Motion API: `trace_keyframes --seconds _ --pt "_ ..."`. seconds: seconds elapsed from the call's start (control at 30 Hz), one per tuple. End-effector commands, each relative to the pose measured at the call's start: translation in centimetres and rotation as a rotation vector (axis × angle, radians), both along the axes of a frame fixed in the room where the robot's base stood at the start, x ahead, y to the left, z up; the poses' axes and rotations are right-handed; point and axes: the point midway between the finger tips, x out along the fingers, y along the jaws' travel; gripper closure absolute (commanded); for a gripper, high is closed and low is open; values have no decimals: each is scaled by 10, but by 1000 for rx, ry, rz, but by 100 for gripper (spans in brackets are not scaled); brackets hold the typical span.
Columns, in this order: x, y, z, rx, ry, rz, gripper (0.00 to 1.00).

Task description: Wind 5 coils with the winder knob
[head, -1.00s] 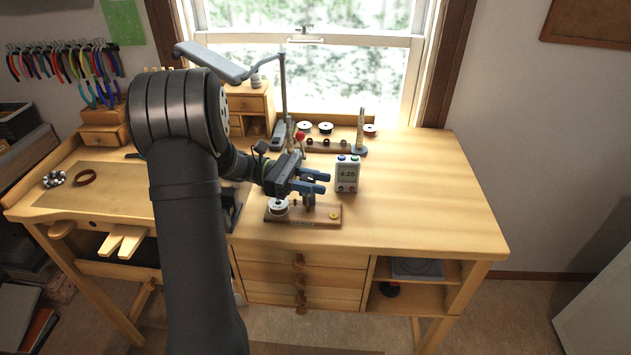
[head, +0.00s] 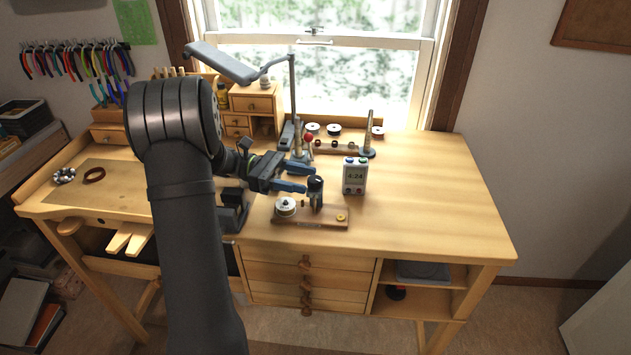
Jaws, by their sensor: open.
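The winder is a small wooden base (head: 333,220) on the bench top. It carries a white spool (head: 286,206) at its left and a dark upright post (head: 316,194) near its middle. A small yellow disc (head: 341,217) sits at its right end. I cannot tell for sure which part is the knob; the dark top of the post may be it. My gripper (head: 309,179) is open, its two blue fingers pointing right. They show just left of and behind the post top, with nothing seen between them. I cannot tell whether the lower finger touches the post.
Behind are a red ball (head: 308,138) on a thin stem, a rack with spools (head: 334,130) and a tapered upright (head: 367,138). A lamp (head: 222,62) hangs above. The bench's right side (head: 430,190) is clear.

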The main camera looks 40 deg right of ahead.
Motion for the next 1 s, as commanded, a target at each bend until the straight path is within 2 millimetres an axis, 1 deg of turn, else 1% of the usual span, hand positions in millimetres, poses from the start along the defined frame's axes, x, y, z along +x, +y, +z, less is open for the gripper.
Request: trace_keyframes --seconds 0.03,0.1,0.2,0.57,0.67,0.77,1.0 --pt "6 4 -1 0 0 1 48" --pt "11 7 -1 0 0 0 48" --pt "14 9 -1 1 1 0 48" --pt "14 10 0 -15 -7 6 48" --pt "13 13 3 -72 -38 29 48" --pt "10 16 6 -174 -101 74 48" --pt "3 28 16 -477 -329 219 48"
